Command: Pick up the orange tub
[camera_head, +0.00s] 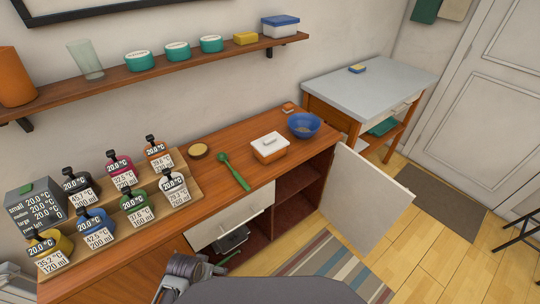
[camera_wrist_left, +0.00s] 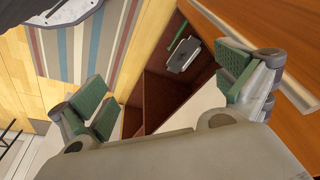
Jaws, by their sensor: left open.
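The orange tub (camera_head: 268,153) has a white lid and stands on the wooden counter, left of a blue bowl (camera_head: 304,125) and right of a green spoon (camera_head: 235,173). My left gripper (camera_wrist_left: 165,92) is open, with green-padded fingers wide apart and nothing between them. In the head view it is low at the counter's front edge, below and apart from the tub, and mostly hidden by my own arm. The tub does not show in the left wrist view. My right gripper is in neither view.
Several labelled bottles stand on a stepped rack (camera_head: 150,206) at left. A wall shelf (camera_head: 160,73) holds containers. Below the counter, a white cabinet door (camera_head: 365,195) stands open, and a dark grey object (camera_head: 231,241) sits inside. A small wooden bowl (camera_head: 198,151) is near the rack.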

